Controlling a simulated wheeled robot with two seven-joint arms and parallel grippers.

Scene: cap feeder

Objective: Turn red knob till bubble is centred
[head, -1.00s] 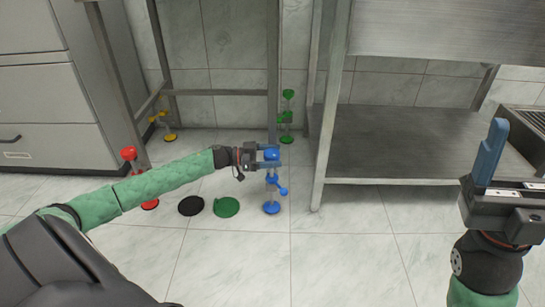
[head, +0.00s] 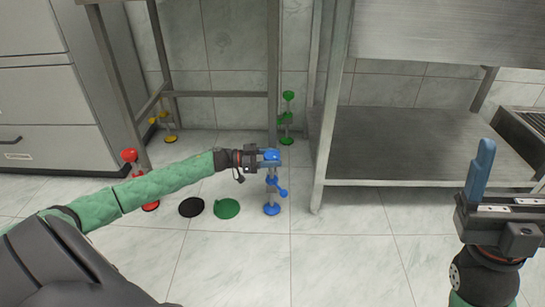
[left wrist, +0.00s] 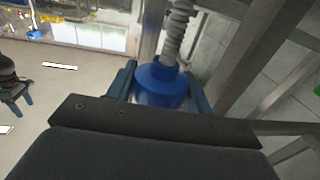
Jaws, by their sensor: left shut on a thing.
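A red knob (head: 129,155) stands at the left, beside a table leg and partly behind my left arm, with a red foot (head: 150,205) below it. My left gripper (head: 270,158) is away from it, shut on the blue knob at the top of a blue stand (head: 271,190). In the left wrist view the blue knob (left wrist: 160,86) sits between the two blue fingers (left wrist: 160,78), with a grey ribbed shaft beyond it. My right gripper (head: 480,168) is at the right, away from the stands; its finger gap does not show. I can make out no bubble.
A yellow stand (head: 168,130) and a green stand (head: 287,120) are near the back wall. A black disc (head: 191,206) and a green disc (head: 227,208) lie on the floor. A metal shelf (head: 420,145) stands right; the front floor is clear.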

